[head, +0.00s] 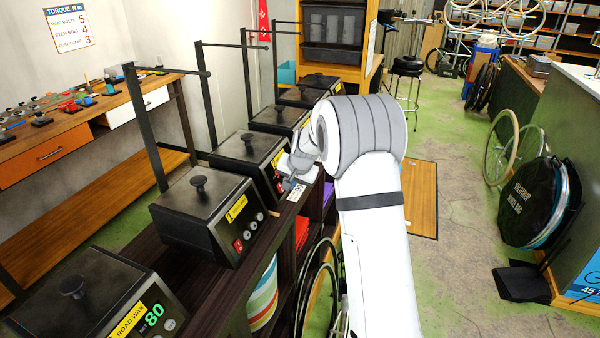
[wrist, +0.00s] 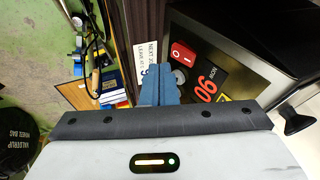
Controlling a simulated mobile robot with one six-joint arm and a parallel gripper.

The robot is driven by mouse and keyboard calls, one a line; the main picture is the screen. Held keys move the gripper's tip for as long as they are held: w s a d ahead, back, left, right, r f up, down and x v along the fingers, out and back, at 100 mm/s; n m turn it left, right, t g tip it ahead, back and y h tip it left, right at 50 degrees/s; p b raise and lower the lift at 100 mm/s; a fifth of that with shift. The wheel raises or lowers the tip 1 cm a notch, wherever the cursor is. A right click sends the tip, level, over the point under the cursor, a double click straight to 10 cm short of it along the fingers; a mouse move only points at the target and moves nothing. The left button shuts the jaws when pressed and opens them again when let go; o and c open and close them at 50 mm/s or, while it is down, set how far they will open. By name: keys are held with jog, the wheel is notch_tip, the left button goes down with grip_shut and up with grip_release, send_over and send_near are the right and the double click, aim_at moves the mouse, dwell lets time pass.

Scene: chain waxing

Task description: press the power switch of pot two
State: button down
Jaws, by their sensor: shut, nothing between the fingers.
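Several dark wax pots stand in a row in the head view. My gripper (head: 291,184) is at the front of the third pot from the near end (head: 246,150), which shows a red switch (head: 278,178). In the wrist view, that pot's front panel has a red rocker switch (wrist: 182,54), a grey knob (wrist: 180,77) and a red digit display (wrist: 207,82). My blue fingers (wrist: 160,72) are shut and empty, beside the knob and a little short of the switch; contact cannot be told. The nearer pot (head: 205,205) has its own red switch (head: 238,245). No pot number is readable.
The nearest pot (head: 85,295) carries a road wax label and a green 80. Black posts with arms (head: 145,130) rise behind the pots. A printed card (wrist: 147,60) lies beside the fingers.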

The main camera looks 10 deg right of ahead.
jog(key=shift+w+a+f, duration=0.2)
jog(key=shift+a, duration=0.15)
jog(key=shift+w+a+f, duration=0.15)
jog(key=shift+a, duration=0.2)
jog(key=shift+w+a+f, duration=0.1)
jog(key=shift+f, duration=0.05)
jog(key=shift+f, duration=0.15)
jog(key=shift+a+f+b, duration=0.1)
jog(key=shift+f+b, duration=0.1)
jog(key=shift+b, duration=0.15)
jog(key=shift+r, duration=0.15)
jog(key=shift+r+p, duration=0.5)
jog(key=shift+r, duration=0.35)
